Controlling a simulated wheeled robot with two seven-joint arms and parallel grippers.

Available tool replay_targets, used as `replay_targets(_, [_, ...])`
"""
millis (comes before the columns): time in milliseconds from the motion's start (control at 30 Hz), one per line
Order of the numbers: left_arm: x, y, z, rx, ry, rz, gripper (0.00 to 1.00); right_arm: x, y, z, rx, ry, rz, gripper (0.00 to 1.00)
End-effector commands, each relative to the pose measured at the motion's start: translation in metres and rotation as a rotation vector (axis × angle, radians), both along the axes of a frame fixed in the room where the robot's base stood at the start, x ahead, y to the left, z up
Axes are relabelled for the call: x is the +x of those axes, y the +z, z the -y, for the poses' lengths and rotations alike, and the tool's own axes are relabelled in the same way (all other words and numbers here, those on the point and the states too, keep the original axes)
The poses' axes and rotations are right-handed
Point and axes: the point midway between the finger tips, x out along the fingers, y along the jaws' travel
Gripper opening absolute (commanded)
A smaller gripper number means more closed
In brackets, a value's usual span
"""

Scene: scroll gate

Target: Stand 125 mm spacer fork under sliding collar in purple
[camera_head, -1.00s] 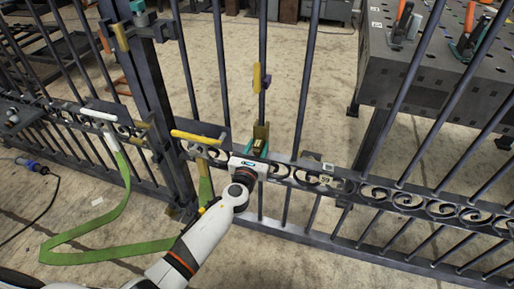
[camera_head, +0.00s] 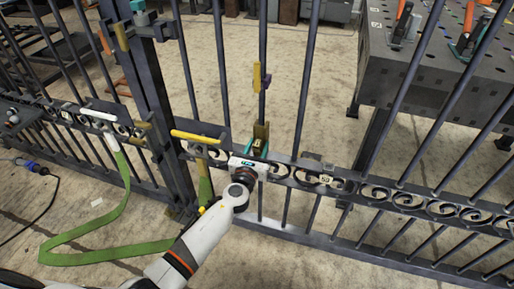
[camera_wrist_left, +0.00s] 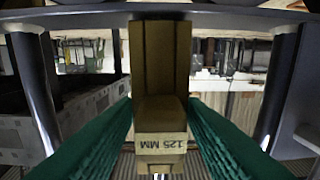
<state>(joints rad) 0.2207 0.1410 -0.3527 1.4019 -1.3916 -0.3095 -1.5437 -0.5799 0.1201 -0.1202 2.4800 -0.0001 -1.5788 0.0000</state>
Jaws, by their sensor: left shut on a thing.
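The purple sliding collar (camera_head: 267,81) is on a vertical bar of the gate, with a yellow piece beside it. The tan spacer fork (camera_head: 261,131) is upright at the same bar, below the collar, with a gap of bare bar between them. My left gripper (camera_head: 254,149) is shut on the fork near the scroll rail. In the left wrist view the fork (camera_wrist_left: 160,62) is between the green fingers, and its 125 MM label reads upside down. I cannot tell whether its foot touches the rail. My right gripper is out of view.
The scroll rail (camera_head: 408,196) and bars run across the view. A yellow handle (camera_head: 197,136) is left of my gripper, and a green strap (camera_head: 95,252) hangs to the floor. A tag (camera_head: 325,180) is on the rail at right. A perforated table (camera_head: 440,75) stands behind the gate.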

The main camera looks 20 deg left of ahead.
Motion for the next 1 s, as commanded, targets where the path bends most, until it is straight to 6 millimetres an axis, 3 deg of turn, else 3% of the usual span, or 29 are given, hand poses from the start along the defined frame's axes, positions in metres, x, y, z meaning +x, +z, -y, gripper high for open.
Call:
replay_targets(133, [0.001,0.000,0.000,0.000,0.000,0.000,0.00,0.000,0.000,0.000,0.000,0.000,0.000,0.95])
replay_targets(167, [0.001,0.000,0.000,0.000,0.000,0.000,0.43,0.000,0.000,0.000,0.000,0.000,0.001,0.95])
replay_targets(300, [0.001,-0.001,0.000,0.000,0.000,-0.002,0.63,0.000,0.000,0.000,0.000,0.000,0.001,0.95])
replay_targets(667, [-0.007,-0.003,0.000,0.001,-0.001,-0.007,0.63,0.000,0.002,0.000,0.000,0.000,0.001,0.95])
replay_targets(1000, [-0.072,-0.003,-0.001,0.001,-0.003,-0.006,0.63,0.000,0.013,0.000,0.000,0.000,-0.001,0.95])
